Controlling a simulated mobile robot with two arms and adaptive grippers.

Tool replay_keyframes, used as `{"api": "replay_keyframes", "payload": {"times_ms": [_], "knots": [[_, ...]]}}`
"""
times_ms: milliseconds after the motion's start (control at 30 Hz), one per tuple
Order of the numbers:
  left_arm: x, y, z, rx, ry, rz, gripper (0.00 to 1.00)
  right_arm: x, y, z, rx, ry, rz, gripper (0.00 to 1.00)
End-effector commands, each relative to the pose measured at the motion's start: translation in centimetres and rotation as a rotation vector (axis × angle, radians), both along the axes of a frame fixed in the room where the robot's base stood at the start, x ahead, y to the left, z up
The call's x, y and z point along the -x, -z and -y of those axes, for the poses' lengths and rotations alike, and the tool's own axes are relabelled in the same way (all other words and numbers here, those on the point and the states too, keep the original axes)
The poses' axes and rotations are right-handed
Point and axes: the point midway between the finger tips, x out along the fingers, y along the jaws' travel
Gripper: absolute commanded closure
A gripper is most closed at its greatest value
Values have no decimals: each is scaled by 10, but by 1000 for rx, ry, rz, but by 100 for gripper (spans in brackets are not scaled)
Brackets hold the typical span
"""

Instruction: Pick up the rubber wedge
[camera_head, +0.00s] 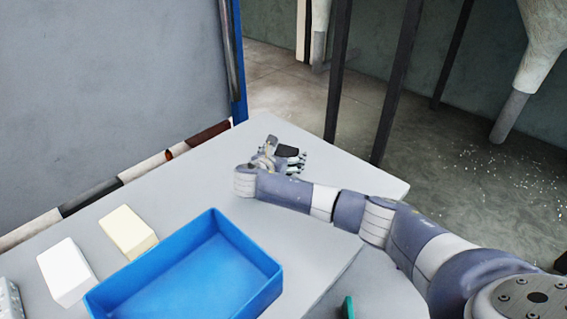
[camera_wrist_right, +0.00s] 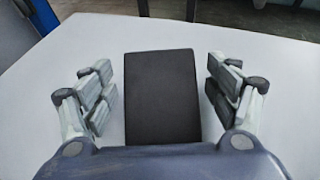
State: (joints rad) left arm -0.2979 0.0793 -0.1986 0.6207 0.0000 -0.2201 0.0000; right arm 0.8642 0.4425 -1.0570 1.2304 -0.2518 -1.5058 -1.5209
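The rubber wedge is a dark, nearly black block (camera_wrist_right: 162,97) on the light tabletop. In the right wrist view it lies between the two fingers of my right gripper (camera_wrist_right: 168,90), with a visible gap on each side. In the head view the wedge (camera_head: 287,151) shows as a small dark patch, partly hidden by my right gripper (camera_head: 280,155) near the back of the table. My right gripper is open around the wedge and I see no contact. My left gripper is not in either view.
A blue open tray (camera_head: 262,266) stands at the front of the table (camera_head: 330,165). A cream block (camera_head: 127,231) and a white block (camera_head: 65,271) lie left of it. A grey panel (camera_head: 110,80) rises behind at left. Dark posts (camera_head: 400,80) stand beyond the table's back edge.

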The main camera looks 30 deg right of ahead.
Motion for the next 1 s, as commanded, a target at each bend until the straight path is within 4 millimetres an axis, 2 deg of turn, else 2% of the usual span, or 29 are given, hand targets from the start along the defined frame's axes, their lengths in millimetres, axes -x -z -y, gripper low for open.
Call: {"api": "replay_keyframes", "payload": {"times_ms": [33, 200, 633, 767, 867, 1000], "knots": [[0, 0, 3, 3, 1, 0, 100, 0, 0, 0, 0, 0, 0, 34], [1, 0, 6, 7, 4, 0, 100, 0, 0, 0, 0, 0, 0, 73], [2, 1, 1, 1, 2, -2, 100, 0, -6, 0, 0, 0, 4, 73], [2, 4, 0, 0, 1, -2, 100, -1, -20, 0, -3, 0, 6, 73], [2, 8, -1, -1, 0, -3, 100, -1, -40, 0, -3, -1, 9, 73], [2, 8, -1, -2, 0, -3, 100, 26, -37, -11, -2, -3, 1, 73]]}}
